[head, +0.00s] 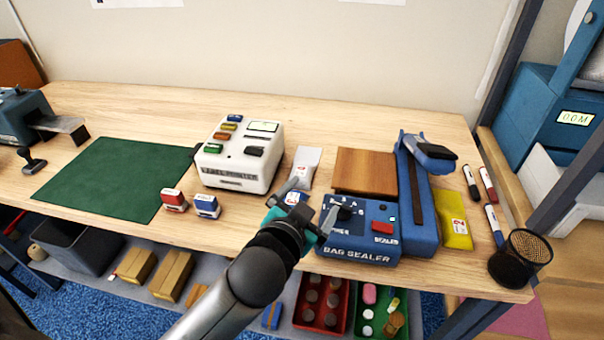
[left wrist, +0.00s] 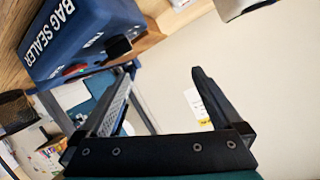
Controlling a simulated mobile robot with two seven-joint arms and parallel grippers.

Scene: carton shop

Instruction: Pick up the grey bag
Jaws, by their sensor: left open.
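The grey bag (head: 308,160) lies on the wooden table between the label printer and the bag sealer, with a small red-and-white label on it. My left gripper (head: 312,202) is open and empty, in front of the bag on its near side and apart from it. In the left wrist view the open jaws (left wrist: 162,88) have nothing between them that touches both fingers, and I cannot make out the grey bag there. My right gripper is not in view.
The blue bag sealer (head: 358,247) stands right beside my left gripper; it also shows in the left wrist view (left wrist: 85,35). The white label printer (head: 236,172) stands left of the bag. A yellow bag (head: 456,233), mesh cup (head: 520,258) and markers are at right. A green mat (head: 115,180) lies left.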

